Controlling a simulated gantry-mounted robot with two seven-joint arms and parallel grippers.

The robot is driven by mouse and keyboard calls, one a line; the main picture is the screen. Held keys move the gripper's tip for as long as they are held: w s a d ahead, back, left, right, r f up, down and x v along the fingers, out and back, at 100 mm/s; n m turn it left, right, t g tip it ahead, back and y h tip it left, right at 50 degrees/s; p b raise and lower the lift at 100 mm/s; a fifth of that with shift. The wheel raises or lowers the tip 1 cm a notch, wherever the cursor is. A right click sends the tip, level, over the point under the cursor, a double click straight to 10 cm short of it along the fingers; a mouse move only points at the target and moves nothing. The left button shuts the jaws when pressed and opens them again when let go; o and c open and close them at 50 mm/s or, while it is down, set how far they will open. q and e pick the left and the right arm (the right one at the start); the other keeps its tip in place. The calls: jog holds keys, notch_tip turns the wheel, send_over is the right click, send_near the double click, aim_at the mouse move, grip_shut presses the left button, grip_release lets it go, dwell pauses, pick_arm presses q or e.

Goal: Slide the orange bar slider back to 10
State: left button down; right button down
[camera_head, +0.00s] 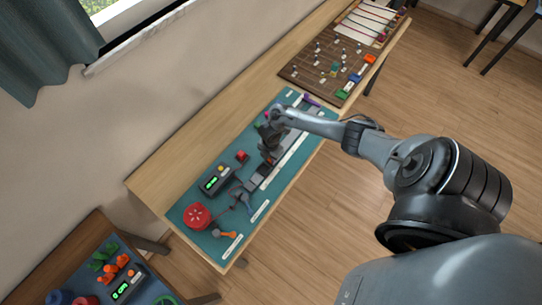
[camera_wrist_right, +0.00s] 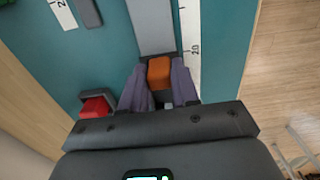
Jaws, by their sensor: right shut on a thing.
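The orange slider (camera_wrist_right: 159,72) sits on a grey bar track (camera_wrist_right: 150,25) in the right wrist view. My right gripper (camera_head: 268,157) is over the teal mat in the head view, and its two fingers are shut on the slider's sides. A white scale (camera_wrist_right: 190,40) runs along the track, with a mark reading 20 near the slider. In the head view my gripper and wrist hide the slider. My left gripper is not in view.
A red block (camera_wrist_right: 95,107) in a dark holder lies beside the gripper. The teal mat (camera_head: 190,190) also bears a dark box with a green display (camera_head: 215,180), a red round thing (camera_head: 197,216) and tools. A brown board (camera_head: 315,60) stands farther back.

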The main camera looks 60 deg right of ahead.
aim_at(266, 167)
jog(key=a, duration=0.2)
jog(key=shift+w+a+r+p, duration=0.15)
jog(key=shift+w+a+p, duration=0.1)
jog(key=shift+a+p, duration=0.15)
jog(key=shift+a, duration=0.2)
jog(key=c, duration=0.9)
grip_release()
jog(key=shift+d, duration=0.1)
notch_tip(266, 167, up, 11)
jog(key=shift+f+p, duration=0.2)
jog(key=shift+p, duration=0.75)
